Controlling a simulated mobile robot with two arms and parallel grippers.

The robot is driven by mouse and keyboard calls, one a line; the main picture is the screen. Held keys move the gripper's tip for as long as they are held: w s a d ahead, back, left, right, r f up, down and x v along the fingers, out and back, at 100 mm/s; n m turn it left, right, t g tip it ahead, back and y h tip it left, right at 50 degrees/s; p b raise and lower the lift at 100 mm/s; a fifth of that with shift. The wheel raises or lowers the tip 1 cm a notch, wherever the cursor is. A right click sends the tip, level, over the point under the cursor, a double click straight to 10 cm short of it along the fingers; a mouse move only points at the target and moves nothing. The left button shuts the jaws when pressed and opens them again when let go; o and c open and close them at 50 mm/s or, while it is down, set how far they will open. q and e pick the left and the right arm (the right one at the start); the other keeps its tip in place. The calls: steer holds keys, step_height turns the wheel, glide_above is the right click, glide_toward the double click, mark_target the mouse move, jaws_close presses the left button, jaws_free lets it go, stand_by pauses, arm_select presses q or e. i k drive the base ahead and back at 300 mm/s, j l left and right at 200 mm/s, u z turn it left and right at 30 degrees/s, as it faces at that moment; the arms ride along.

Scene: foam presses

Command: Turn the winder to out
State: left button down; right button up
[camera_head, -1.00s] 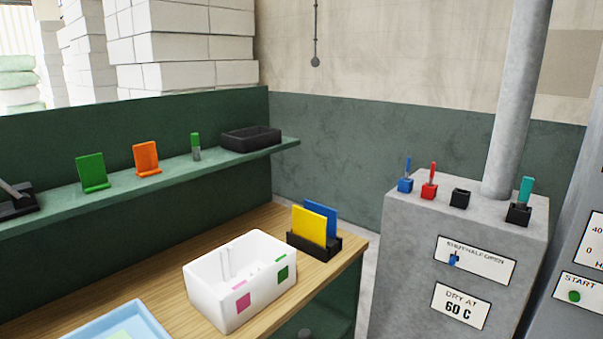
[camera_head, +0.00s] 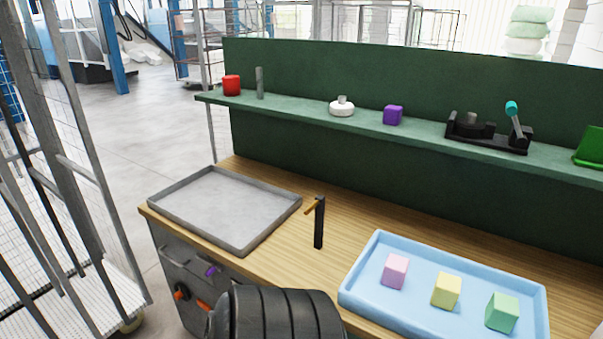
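Nothing in view is labelled as the winder. A black device with a teal-tipped lever (camera_head: 490,132) sits on the green shelf at the right; its lever stands up, tilted slightly left. A slim black post with a short orange-brown arm (camera_head: 318,222) stands on the wooden bench, its arm pointing left and down. I cannot tell which of these, if either, is the winder, and I see no "out" mark. Neither of my grippers is in view.
A grey tray (camera_head: 168,203) lies empty on the bench. A blue tray (camera_head: 362,272) holds pink, yellow and green blocks. The shelf (camera_head: 285,109) carries a red cup, grey cylinder, white round piece and purple cube. A wire cage (camera_head: 75,165) stands left. Bare bench surrounds the post.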

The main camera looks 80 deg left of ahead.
mark_target(182, 293)
steer(key=u, duration=3.55)
steer(key=i+j+z, duration=0.7)
steer(key=i+j, duration=0.25)
steer(key=j, duration=0.15)
